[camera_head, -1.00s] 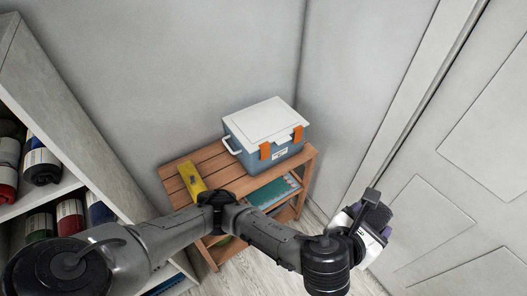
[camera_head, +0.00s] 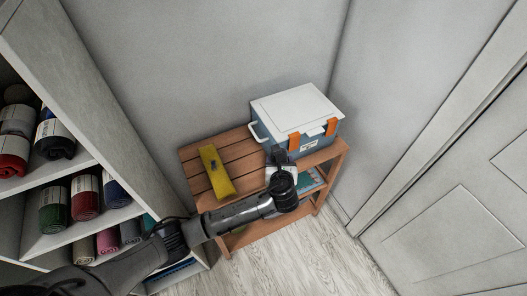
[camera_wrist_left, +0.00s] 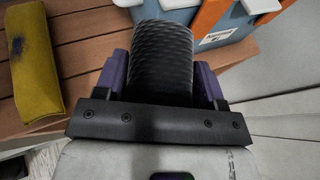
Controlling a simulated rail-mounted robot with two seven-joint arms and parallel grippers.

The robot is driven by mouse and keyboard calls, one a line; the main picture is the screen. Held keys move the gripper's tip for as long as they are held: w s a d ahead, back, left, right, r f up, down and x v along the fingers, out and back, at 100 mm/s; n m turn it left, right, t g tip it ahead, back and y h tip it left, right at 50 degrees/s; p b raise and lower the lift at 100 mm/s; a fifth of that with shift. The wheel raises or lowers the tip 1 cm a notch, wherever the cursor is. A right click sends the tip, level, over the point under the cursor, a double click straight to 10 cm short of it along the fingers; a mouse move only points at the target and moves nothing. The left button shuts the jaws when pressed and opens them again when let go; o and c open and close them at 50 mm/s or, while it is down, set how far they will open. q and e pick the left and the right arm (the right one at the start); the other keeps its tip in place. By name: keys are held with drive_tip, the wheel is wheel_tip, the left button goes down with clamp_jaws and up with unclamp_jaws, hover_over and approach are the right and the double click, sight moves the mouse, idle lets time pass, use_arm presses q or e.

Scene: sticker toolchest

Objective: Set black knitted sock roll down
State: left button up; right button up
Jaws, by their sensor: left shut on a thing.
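The black knitted sock roll (camera_wrist_left: 162,58) fills the space between the purple-padded fingers of my left gripper (camera_wrist_left: 163,82) in the left wrist view. The gripper is shut on it. In the head view my left gripper (camera_head: 279,160) is over the front edge of the slatted wooden table (camera_head: 240,181), just in front of the toolchest. The roll is hard to make out there, and I cannot tell whether it touches the tabletop. My right gripper is not in view.
The blue toolchest (camera_head: 298,123) with white lid and orange latches stands at the table's back right. A yellow pouch (camera_head: 216,172) lies left of the gripper. A shelf unit (camera_head: 102,85) with several rolled textiles stands left. Bare tabletop shows between pouch and chest.

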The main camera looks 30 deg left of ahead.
use_arm(q)
drive_tip(key=a+f+b, duration=0.3)
drive_tip(key=a+f, duration=0.1)
drive_tip(key=f, duration=0.1)
drive_tip(key=b, duration=0.9)
hover_over(251, 168)
drive_tip(key=d, duration=0.1)
drive_tip(key=shift+n+y, duration=0.3)
drive_tip(key=shift+y, duration=0.1)
wheel_tip(251, 168, down, 5)
drive_tip(key=shift+s+f, duration=0.15)
drive_tip(key=shift+a+f+b, duration=0.15)
drive_tip(key=shift+a+b, duration=0.15)
drive_tip(key=shift+a, duration=0.2)
wheel_tip(251, 168, down, 4)
drive_tip(key=b, duration=0.6)
drive_tip(key=shift+f, duration=0.1)
drive_tip(key=o, duration=0.5)
drive_tip(key=shift+c, duration=0.2)
drive_tip(key=o, duration=0.5)
drive_tip(key=shift+c, duration=0.2)
